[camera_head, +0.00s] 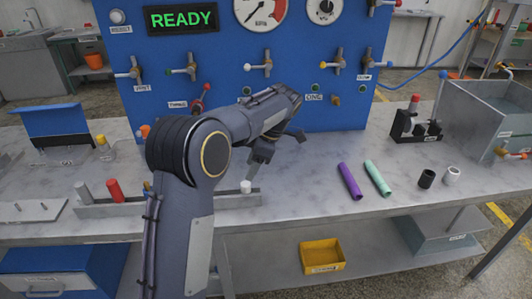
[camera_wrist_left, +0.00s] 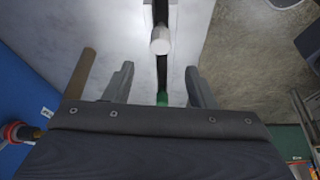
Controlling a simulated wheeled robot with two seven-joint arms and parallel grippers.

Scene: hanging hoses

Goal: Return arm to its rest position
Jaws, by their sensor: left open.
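My left arm comes up from the lower middle of the head view and bends right. Its gripper (camera_head: 264,158) hangs over the bench, partly hidden behind the arm. In the left wrist view its two fingers (camera_wrist_left: 158,72) are apart. A dark rod with a white cap (camera_wrist_left: 160,42) shows between the fingers, with a green part lower down; I see no finger touching it. The white cap also shows in the head view (camera_head: 246,187), at the right end of a low grey rack (camera_head: 222,202). My right gripper is out of view.
A blue panel (camera_head: 225,75) with valves, gauges and a READY display stands behind the bench (camera_head: 300,180). A purple tube (camera_head: 350,181) and a teal tube (camera_head: 378,178) lie right of the gripper. Black (camera_head: 427,179) and white (camera_head: 451,175) caps stand farther right, near a metal bin (camera_head: 480,120).

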